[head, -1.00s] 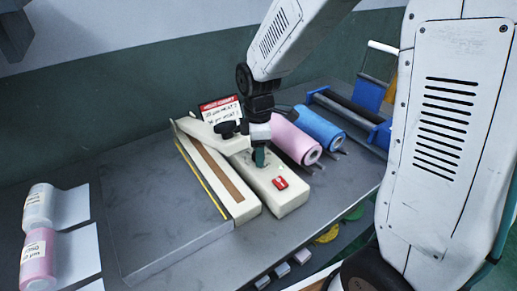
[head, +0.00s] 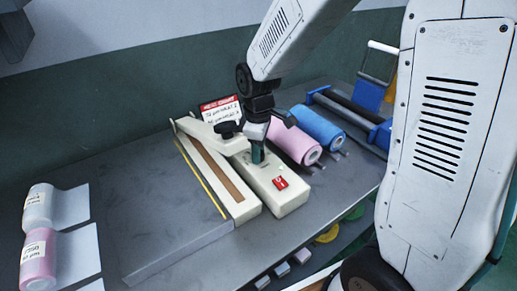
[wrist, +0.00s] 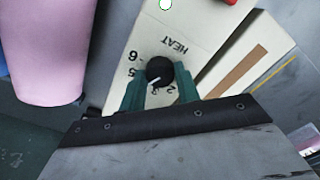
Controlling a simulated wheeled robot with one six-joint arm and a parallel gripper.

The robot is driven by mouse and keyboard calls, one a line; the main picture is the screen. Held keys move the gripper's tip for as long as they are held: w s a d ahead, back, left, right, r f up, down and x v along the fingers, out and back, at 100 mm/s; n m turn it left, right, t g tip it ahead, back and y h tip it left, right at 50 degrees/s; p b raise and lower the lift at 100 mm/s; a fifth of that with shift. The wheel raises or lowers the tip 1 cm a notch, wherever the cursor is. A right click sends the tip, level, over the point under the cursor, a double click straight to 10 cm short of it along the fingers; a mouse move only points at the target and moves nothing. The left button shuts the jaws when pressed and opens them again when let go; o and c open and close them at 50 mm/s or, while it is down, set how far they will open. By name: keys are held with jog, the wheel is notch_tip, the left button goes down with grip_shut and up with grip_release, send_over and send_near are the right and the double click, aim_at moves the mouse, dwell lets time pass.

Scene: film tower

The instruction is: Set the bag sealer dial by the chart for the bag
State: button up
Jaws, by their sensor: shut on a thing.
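The cream bag sealer (head: 275,192) stands on the bench, its long arm and brown strip to the left. Its black heat dial (wrist: 160,70) shows in the wrist view, beside the word HEAT and numerals including 6 and 5. A white pointer line on the dial runs toward the lower left; the numerals there are partly hidden by my fingers. My gripper (head: 258,152) is over the sealer, its green fingers shut on the dial from both sides. The chart (head: 220,110), a white card with a red header, stands behind the sealer; its text is too small to read surely.
Pink (head: 293,141) and blue (head: 319,128) rolls lie right of the sealer. White (head: 38,207) and pink (head: 38,258) labelled rolls with film lie at the far left. A red switch (head: 280,183) is on the sealer's front. The bench between is clear.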

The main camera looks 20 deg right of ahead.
jog(key=m, duration=0.5)
jog(key=shift+w+m, duration=0.1)
jog(key=shift+m, duration=0.2)
dwell(0.4)
jog(key=o, duration=1)
notch_tip(320, 180, up, 8)
jog(key=shift+f, duration=0.1)
